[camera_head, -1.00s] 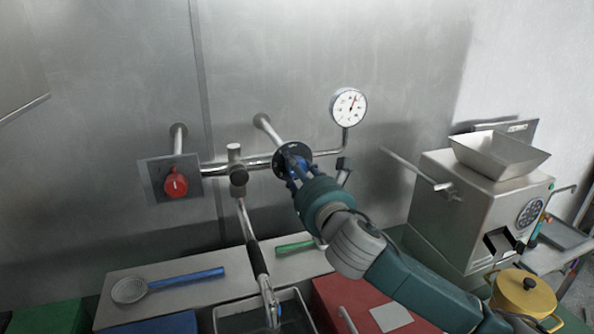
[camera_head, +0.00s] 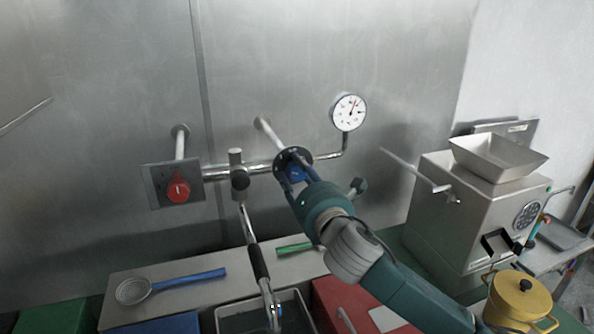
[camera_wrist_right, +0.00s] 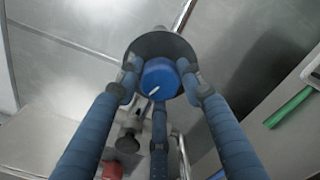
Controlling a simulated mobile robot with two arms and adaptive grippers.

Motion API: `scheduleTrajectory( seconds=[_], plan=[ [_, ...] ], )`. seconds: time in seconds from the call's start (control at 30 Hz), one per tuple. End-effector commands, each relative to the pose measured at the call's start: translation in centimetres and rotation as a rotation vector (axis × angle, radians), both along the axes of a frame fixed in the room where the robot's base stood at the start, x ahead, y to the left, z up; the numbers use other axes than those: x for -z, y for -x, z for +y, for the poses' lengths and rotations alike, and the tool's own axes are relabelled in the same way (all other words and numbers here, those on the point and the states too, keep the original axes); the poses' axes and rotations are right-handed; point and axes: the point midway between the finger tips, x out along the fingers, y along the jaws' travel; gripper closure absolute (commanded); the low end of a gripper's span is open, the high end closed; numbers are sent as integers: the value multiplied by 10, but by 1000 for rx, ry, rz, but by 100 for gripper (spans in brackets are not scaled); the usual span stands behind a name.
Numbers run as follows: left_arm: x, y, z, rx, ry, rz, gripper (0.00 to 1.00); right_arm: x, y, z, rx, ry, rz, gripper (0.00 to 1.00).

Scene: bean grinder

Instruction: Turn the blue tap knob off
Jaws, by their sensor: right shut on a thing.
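The blue tap knob (camera_head: 297,173) sits on a dark round plate on the horizontal steel pipe. In the right wrist view the knob (camera_wrist_right: 160,76) is round, with a short white mark near its lower-left edge. My right gripper (camera_head: 296,182) reaches up to it from the lower right. In the wrist view its blue fingers (camera_wrist_right: 160,92) close around the knob's sides and lower edge, so it is shut on the knob. The fingers partly hide the knob in the head view. My left gripper is not in view.
A red knob (camera_head: 178,190) sits on a square plate at left. A gauge (camera_head: 348,112) stands above the pipe's right end. The faucet spout (camera_head: 258,262) hangs over a sink (camera_head: 218,319). A steel grinder (camera_head: 470,222) and yellow pot (camera_head: 525,299) are at right.

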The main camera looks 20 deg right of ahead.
Motion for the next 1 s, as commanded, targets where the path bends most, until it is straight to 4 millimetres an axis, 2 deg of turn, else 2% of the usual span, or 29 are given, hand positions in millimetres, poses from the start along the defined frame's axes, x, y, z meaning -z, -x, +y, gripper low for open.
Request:
scheduleTrajectory(
  seconds=[0.03,1.0],
  plan=[
    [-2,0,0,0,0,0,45,10,1,3,-3,-46,23,89],
    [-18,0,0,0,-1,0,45,7,1,7,-3,-948,55,90]
  ],
)
